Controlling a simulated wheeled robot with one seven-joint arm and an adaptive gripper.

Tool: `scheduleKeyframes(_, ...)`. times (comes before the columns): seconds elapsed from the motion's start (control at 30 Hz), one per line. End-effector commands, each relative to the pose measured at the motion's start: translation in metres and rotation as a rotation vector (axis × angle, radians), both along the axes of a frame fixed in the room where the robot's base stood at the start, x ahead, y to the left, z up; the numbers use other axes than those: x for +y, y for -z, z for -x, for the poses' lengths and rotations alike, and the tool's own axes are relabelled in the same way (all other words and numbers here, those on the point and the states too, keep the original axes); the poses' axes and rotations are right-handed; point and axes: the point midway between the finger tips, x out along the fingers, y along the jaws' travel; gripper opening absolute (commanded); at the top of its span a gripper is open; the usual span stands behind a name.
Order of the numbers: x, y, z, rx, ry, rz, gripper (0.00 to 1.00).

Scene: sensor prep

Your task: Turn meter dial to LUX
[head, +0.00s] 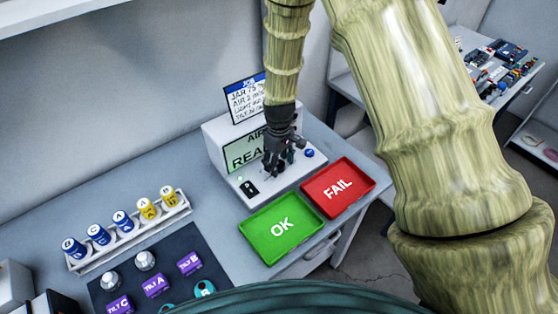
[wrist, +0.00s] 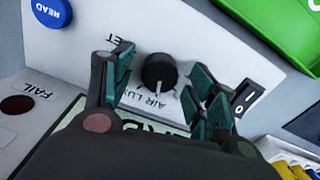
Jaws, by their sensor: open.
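The meter (head: 222,140) is a white box with a green screen reading "AIR" and part of "REA". Its dial (wrist: 158,72) is a round black knob with a white pointer mark, which points down in the wrist view toward the "AIR" and "LUX" labels. I cannot tell exactly which label it points at. My gripper (head: 278,172) is over the meter's sloped front, and its fingers (wrist: 163,60) are open on either side of the dial, with gaps visible to the knob. The dial is hidden behind my gripper in the head view.
A blue READ button (wrist: 52,13) and a black switch (wrist: 244,97) flank the dial. Green OK (head: 262,235) and red FAIL (head: 358,199) trays lie before the meter. A job card (head: 243,100) stands above it. A rack (head: 88,262) of jars is at left.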

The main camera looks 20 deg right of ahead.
Motion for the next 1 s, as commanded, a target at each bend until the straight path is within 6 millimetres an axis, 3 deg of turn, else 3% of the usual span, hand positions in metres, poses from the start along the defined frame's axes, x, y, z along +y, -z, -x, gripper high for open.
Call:
scheduleKeyframes(0.37,-0.0001,0.0040,-0.0002,-0.001,0.000,0.000,0.58)
scheduleKeyframes(0.4,-0.0001,0.0040,-0.0002,-0.001,0.000,0.000,0.56)
scheduleKeyframes(0.6,-0.0001,0.0040,0.0000,0.000,0.000,0.001,0.20)
scheduleKeyframes(0.67,-0.0001,0.0039,0.0000,0.000,0.000,0.000,0.12)
scheduleKeyframes(1.0,0.0000,0.0041,0.0000,0.000,0.048,0.000,0.12)
